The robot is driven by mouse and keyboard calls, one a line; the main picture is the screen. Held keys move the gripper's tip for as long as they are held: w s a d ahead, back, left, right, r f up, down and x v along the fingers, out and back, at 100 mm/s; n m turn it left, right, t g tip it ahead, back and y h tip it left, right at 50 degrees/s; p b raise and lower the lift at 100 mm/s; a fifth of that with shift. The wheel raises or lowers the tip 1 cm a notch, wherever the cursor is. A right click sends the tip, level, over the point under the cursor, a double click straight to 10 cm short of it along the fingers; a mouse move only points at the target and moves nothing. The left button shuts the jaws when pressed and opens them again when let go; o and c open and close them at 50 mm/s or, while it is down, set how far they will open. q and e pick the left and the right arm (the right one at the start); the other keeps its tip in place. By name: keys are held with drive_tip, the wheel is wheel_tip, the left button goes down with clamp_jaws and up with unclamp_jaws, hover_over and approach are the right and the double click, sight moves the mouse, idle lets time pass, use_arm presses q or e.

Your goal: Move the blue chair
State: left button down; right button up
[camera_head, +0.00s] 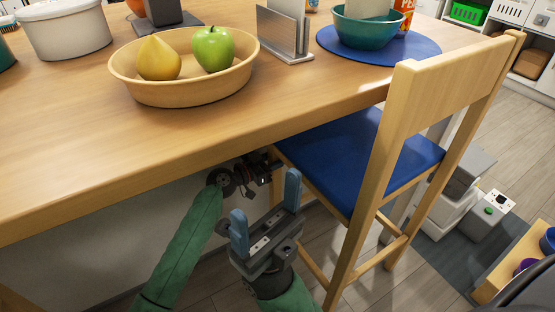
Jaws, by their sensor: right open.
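The blue chair (350,150) has a blue seat and a light wooden frame. It stands at the table's right front edge, with its backrest to the right and part of the seat under the tabletop. My right gripper (265,196) has two blue fingers spread apart with nothing between them. It is just left of the chair, below the tabletop and near the seat's left front side, apart from the frame in the picture. A green arm, which looks like my left, reaches up under the table edge. Its dark end (258,170) is small and partly hidden, so its jaws are unclear.
The wooden table (60,150) carries a tan bowl (180,93) with a pear and a green apple, a metal holder (285,40), and a teal bowl (366,28) on a blue mat. A grey-white device (488,212) and a wooden tray (510,265) are at right.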

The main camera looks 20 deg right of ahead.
use_arm(q)
drive_tip(key=shift+w+a, duration=0.1)
drive_tip(key=shift+w, duration=0.15)
drive_tip(key=c, duration=0.9)
unclamp_jaws()
drive_tip(key=shift+c, duration=0.2)
drive_tip(key=shift+s, duration=0.1)
drive_tip(key=v, duration=0.6)
drive_tip(key=shift+s+a+p, duration=0.1)
drive_tip(key=shift+a+p, duration=0.2)
drive_tip(key=shift+a, duration=0.1)
drive_tip(key=shift+s+a, duration=0.1)
drive_tip(key=shift+a, duration=0.35)
